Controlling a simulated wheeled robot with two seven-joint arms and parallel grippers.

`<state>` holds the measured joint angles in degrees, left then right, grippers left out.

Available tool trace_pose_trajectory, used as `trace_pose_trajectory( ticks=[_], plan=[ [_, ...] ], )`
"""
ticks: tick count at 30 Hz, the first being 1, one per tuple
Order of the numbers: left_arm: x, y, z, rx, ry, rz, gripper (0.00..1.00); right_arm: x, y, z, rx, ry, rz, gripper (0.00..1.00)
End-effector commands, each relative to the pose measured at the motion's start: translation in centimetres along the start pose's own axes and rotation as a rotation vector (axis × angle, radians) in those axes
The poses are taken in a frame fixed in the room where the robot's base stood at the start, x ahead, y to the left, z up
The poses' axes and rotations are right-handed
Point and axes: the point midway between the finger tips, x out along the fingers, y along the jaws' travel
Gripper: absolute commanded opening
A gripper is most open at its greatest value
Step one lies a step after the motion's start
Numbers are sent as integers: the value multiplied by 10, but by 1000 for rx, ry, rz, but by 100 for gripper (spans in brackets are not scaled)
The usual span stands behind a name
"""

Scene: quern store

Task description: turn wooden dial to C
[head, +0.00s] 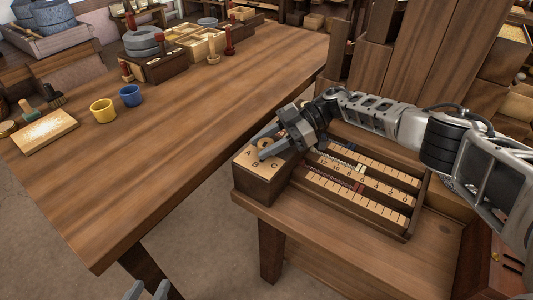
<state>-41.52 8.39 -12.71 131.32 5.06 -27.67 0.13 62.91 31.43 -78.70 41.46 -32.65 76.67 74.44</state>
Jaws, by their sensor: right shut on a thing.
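The wooden dial (265,143) sits on top of a small wooden block (262,188) with the letters A, B and C on its pale face. My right gripper (257,149) reaches in from the right and is shut on the dial, with a finger on either side. The fingers cover much of the dial, and I cannot tell which letter it points to. The C lies to the right of the nearer fingertip. My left gripper (148,292) shows only as two grey fingertips at the bottom edge, apart and empty.
Beside the dial block are slotted scale trays (352,196) with numbered strips and sliders, on a wooden bench (330,250). A long table (150,165) holds a yellow cup (103,110), a blue cup (131,96) and a board (45,131). Its middle is clear.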

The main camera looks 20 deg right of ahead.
Motion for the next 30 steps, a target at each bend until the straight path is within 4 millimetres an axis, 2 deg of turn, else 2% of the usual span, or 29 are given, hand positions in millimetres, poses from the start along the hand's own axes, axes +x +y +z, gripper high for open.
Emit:
trace_pose_trajectory(
  ticks=[17, 18, 20, 30],
  plan=[
    [2, 0, 4, 5, 7, 1, 36, 1, 0, -1, -12, 2, -31, 14],
    [2, 0, 4, 5, 7, 1, 36, 1, 0, -1, -12, 3, -31, 45],
    [2, 0, 4, 5, 7, 1, 36, 1, 0, -1, -12, 3, -31, 59],
    [2, 0, 4, 5, 7, 1, 36, -3, 0, 0, -12, 1, -29, 59]
  ],
)
